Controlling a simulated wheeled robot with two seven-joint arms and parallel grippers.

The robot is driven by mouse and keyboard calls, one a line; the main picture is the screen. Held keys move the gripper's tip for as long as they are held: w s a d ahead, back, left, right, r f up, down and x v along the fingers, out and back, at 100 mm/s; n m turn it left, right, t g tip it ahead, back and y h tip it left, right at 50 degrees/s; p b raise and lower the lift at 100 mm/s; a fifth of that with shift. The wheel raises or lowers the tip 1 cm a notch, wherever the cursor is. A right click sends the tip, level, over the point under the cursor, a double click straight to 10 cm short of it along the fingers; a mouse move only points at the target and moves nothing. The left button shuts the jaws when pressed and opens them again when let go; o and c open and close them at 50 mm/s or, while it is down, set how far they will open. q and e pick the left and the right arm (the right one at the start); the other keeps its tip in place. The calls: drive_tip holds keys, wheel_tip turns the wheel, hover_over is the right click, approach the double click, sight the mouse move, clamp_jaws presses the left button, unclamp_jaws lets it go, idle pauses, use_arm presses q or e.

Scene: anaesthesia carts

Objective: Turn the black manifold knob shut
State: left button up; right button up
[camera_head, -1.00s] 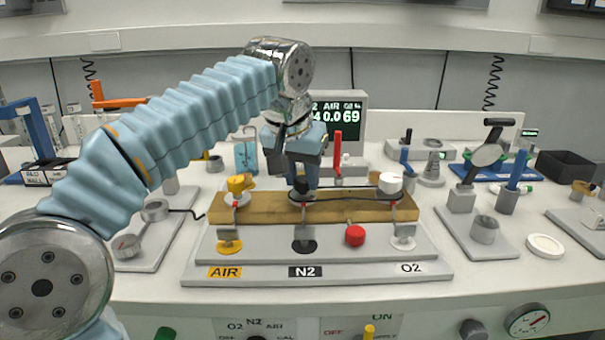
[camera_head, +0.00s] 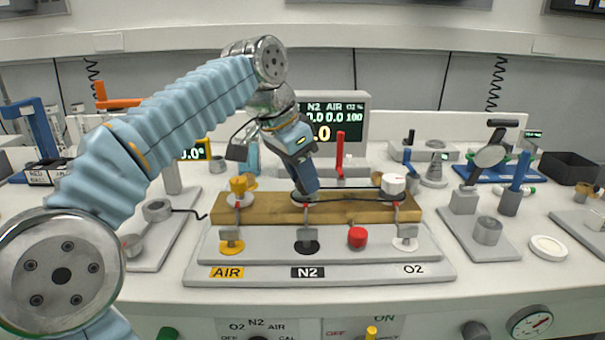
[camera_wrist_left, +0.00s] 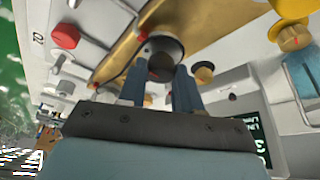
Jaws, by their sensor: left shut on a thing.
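My left gripper (camera_head: 306,193) reaches down to the middle of the wooden manifold bar (camera_head: 350,212), above the N2 label (camera_head: 307,272). Its blue fingers are shut on the black manifold knob (camera_wrist_left: 162,66), which sits between the fingertips in the left wrist view. In the head view the fingers hide most of this knob. The yellow knob (camera_head: 239,187) stands left of the gripper and the white knob (camera_head: 393,184) right of it. The monitor (camera_head: 340,115) behind reads 0.0 for N2, 0.0 for AIR and 100 for O2. My right gripper is out of view.
A red upright lever (camera_head: 340,152) stands close behind the bar. A black cable loops along the bar top. A red knob (camera_head: 357,237) sits on the grey plate in front. Gauge stands flank the panel on both sides.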

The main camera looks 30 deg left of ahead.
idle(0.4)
use_arm(q)
drive_tip(key=o, duration=1)
drive_tip(key=shift+o, duration=0.2)
